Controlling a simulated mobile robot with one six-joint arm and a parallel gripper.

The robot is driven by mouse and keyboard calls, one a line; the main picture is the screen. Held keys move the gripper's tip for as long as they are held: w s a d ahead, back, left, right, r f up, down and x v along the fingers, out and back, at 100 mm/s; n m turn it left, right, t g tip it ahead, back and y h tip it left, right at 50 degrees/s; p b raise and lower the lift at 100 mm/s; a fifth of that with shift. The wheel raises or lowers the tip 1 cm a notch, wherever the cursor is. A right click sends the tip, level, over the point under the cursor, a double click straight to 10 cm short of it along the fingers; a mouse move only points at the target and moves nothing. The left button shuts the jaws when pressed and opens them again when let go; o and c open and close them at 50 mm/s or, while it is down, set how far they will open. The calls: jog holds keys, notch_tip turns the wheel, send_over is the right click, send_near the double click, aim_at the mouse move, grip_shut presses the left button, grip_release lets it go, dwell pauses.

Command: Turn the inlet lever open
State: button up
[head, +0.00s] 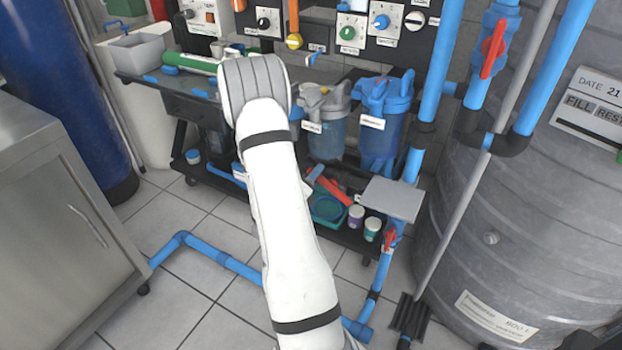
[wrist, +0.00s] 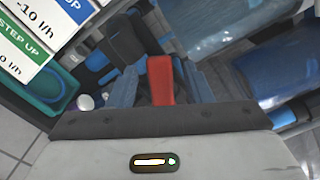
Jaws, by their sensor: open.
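In the wrist view, a red lever (wrist: 160,80) stands between the two blue-grey fingers of my gripper (wrist: 162,88). The fingers are apart, with a gap visible on each side of the lever. I cannot tell whether either finger touches it. In the head view my white arm covers the gripper, so its fingers do not show there. Red levers also show on blue pipes in the head view, one at the upper right (head: 494,46) and one low down (head: 390,241). I cannot tell which lever is the inlet one.
Two filter housings, a grey one (head: 326,125) and a blue one (head: 382,120), hang right of my arm. A green tray (head: 328,209) and small jars (head: 356,216) are below. A large grey tank (head: 535,220) fills the right. A steel cabinet (head: 45,220) stands left.

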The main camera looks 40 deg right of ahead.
jog(key=shift+c, duration=0.2)
grip_shut()
dwell(0.3)
